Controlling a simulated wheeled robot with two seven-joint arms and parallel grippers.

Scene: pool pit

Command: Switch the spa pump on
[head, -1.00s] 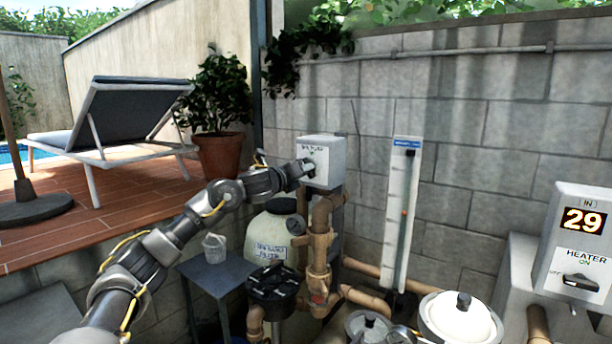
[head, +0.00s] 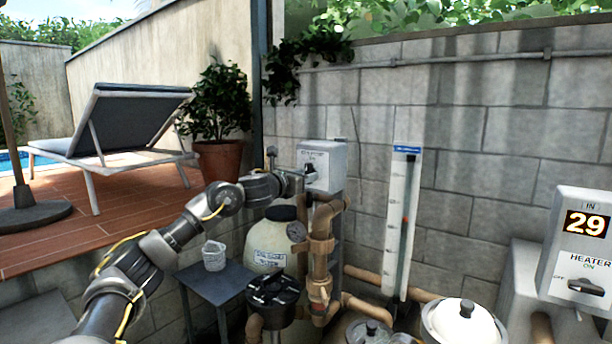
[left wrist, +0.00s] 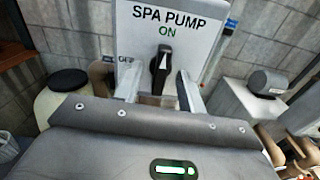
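The spa pump switch box (head: 334,158) is a pale grey box on the block wall; in the left wrist view its white face (left wrist: 195,25) reads SPA PUMP, with ON above the knob and OFF to its left. The black knob (left wrist: 160,70) stands nearly upright, pointing up at ON; it also shows in the head view (head: 310,174). My left gripper (head: 294,178) is just in front of the box, at the knob. In the left wrist view its two fingers (left wrist: 160,90) are apart, one on each side of the knob, with gaps visible. My right gripper is not in view.
Brown pipes (head: 321,250) run below the box. A heater box (head: 580,240) showing 29 stands at the right. A cream filter tank (head: 268,240), a small table (head: 215,283) and a white gauge board (head: 402,220) are nearby. A potted plant (head: 218,160) stands behind my left arm.

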